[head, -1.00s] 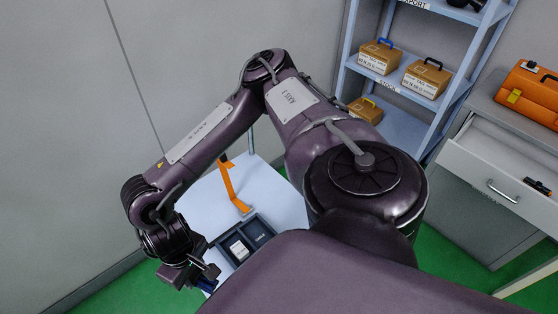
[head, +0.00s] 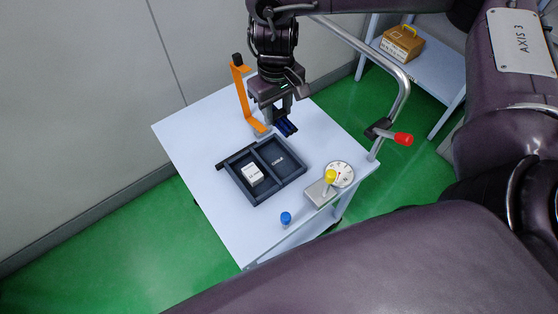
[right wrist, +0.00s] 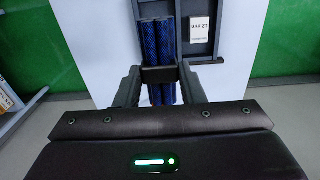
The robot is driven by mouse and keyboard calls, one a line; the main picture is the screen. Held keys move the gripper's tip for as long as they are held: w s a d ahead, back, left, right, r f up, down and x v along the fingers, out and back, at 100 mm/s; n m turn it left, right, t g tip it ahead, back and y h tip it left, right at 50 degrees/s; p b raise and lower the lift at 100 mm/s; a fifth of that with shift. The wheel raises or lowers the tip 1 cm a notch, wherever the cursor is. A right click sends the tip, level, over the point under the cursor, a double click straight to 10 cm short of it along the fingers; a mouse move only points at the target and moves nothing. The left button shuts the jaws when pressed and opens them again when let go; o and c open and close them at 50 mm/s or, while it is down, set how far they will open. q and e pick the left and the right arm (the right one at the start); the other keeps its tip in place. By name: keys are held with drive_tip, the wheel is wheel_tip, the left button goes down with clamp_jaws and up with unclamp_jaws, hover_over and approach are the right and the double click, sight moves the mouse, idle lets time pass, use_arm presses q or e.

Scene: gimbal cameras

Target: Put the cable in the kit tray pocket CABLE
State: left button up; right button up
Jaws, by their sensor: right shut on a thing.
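My right gripper (head: 279,112) is shut on the blue cable (head: 287,128), a short bundle of dark blue strands. It holds the cable above the table, just behind the kit tray (head: 231,172). The tray is dark with two pockets. The pocket CABLE (head: 281,160), on the right, is empty with its label showing. The left pocket holds a white box (head: 252,174). In the right wrist view the cable (right wrist: 149,45) runs away from the fingers (right wrist: 158,75), with the tray (right wrist: 201,52) and the white box (right wrist: 199,29) beyond. My left gripper is not in view.
An orange bracket (head: 241,96) stands close left of the gripper. On the white table (head: 187,130), right of the tray, are a round dial (head: 341,173), a yellow knob (head: 330,176) on a grey block and a blue knob (head: 286,217). A rail with a red-ended handle (head: 402,139) borders the right side.

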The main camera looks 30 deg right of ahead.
drive_tip(key=shift+w+d+b, duration=0.15)
drive_tip(key=shift+w+b, duration=0.45)
drive_tip(key=shift+b, duration=0.2)
drive_tip(key=shift+f, duration=0.1)
wheel_tip(320, 180, down, 6)
drive_tip(key=b, duration=0.3)
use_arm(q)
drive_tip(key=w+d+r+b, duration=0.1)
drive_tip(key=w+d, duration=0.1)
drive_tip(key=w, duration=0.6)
use_arm(e)
drive_tip(key=b, duration=0.3)
hover_over(277, 160)
wheel_tip(277, 160, down, 9)
drive_tip(key=shift+f, duration=0.2)
wheel_tip(277, 160, down, 4)
drive_tip(key=shift+r+b, duration=0.1)
drive_tip(key=shift+b, duration=1)
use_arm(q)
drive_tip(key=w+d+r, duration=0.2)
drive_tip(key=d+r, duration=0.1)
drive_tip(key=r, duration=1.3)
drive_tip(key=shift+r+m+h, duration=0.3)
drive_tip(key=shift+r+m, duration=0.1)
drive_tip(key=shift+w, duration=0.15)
